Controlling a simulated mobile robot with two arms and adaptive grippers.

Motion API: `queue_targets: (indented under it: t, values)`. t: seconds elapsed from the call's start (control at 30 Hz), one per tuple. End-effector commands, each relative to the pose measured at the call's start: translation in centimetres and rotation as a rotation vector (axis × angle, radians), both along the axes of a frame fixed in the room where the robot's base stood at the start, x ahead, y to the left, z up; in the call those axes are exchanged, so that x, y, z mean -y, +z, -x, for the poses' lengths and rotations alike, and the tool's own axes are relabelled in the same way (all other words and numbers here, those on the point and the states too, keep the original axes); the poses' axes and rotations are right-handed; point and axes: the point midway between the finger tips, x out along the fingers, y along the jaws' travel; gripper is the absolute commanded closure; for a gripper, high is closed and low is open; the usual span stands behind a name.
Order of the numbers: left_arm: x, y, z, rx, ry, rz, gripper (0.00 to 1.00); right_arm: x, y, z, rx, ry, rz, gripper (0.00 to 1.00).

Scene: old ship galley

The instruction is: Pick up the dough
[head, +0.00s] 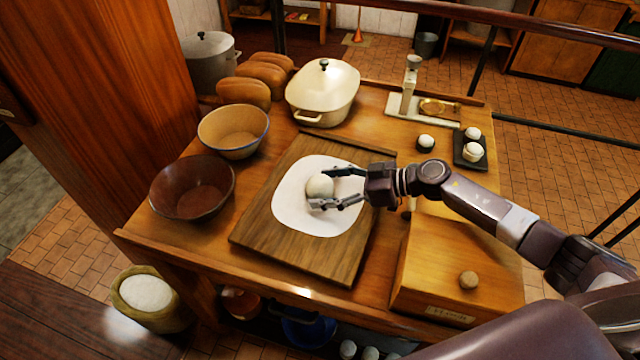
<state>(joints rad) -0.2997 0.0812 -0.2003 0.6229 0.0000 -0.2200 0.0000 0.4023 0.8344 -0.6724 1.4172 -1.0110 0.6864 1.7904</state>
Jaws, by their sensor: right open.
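A round pale dough ball (319,186) sits on a white flat patch (300,218), which looks like flour or rolled dough, on a wooden board (269,238). My right gripper (327,188) reaches in from the right, low over the patch. Its two fingers are open, one on the far side of the ball and one on the near side. I cannot tell whether either finger touches it. My left gripper does not show.
A brown bowl (192,190) and a cream bowl (233,132) stand left of the board. A lidded cream pot (322,95) and bread loaves (262,75) stand behind. A wooden box (450,265) sits front right; a black tray (470,160) holds white balls.

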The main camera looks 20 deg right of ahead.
Motion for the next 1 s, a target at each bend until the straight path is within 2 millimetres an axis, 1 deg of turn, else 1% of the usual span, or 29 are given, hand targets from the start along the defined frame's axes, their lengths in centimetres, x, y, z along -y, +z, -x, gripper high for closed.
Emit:
queue_targets:
  t: [0.03, 0.1, 0.37, 0.8, 0.83, 0.87, 1.0]
  values:
    - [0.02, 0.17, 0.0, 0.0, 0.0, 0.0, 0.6, -0.45, -0.06, -0.26, 0.0, 0.0, -0.002, 0.31]
    - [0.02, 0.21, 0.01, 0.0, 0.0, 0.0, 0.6, -0.71, -0.26, -0.44, 0.001, 0.0, -0.001, 0.31]
    - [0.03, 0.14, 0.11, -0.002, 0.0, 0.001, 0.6, -0.77, -0.43, -0.47, 0.0, 0.0, 0.001, 0.32]
    - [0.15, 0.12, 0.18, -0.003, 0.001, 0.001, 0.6, -0.76, -0.41, -0.45, 0.0, 0.0, 0.0, 0.81]
    - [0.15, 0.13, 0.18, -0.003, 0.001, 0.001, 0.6, -0.77, -0.32, -0.49, 0.001, 0.0, 0.0, 0.82]
    - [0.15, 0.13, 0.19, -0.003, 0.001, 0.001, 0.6, -0.77, -0.32, -0.49, 0.001, 0.0, 0.0, 0.87]
    - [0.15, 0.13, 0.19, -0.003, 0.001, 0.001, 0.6, -0.76, -0.32, -0.49, 0.001, 0.0, 0.0, 0.87]
